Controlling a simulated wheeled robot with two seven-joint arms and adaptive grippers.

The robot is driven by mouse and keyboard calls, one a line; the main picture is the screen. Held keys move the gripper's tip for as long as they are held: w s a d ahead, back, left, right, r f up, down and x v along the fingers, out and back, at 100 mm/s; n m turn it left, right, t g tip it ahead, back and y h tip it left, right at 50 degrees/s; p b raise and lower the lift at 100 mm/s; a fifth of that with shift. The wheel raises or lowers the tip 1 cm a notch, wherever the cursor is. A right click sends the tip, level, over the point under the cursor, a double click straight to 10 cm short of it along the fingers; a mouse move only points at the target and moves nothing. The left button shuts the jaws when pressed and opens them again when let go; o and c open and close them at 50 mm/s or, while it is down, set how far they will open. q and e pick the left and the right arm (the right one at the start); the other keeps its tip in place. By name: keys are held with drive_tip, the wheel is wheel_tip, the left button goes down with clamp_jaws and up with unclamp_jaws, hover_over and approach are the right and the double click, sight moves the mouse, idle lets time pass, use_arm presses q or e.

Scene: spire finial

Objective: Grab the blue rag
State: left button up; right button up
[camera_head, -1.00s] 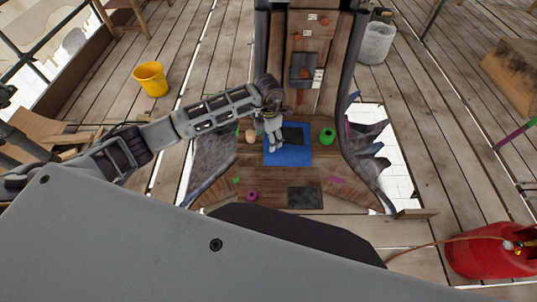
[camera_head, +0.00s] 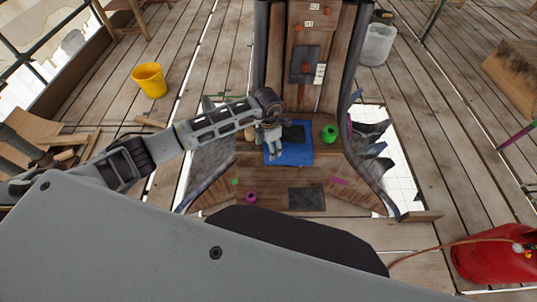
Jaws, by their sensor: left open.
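The blue rag (camera_head: 296,157) lies flat on the wooden platform in the middle of the head view, with a dark patch (camera_head: 293,133) on its upper part. My left gripper (camera_head: 274,154) is open and points down over the rag's left part. It hides some of the rag, and I cannot tell whether its fingertips touch the cloth. My right gripper is not in view.
A green object (camera_head: 330,134) stands just right of the rag, and a tan object (camera_head: 250,133) is on its left. A magenta object (camera_head: 251,198) and a dark plate (camera_head: 306,199) lie nearer. A tall wooden panel (camera_head: 309,70) rises behind. A yellow bucket (camera_head: 149,80) stands far left.

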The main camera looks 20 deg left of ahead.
use_arm(q)
drive_tip(key=shift+f+b, duration=0.5)
drive_tip(key=shift+f, duration=0.3)
drive_tip(key=shift+f, duration=0.15)
drive_tip(key=shift+c, duration=0.5)
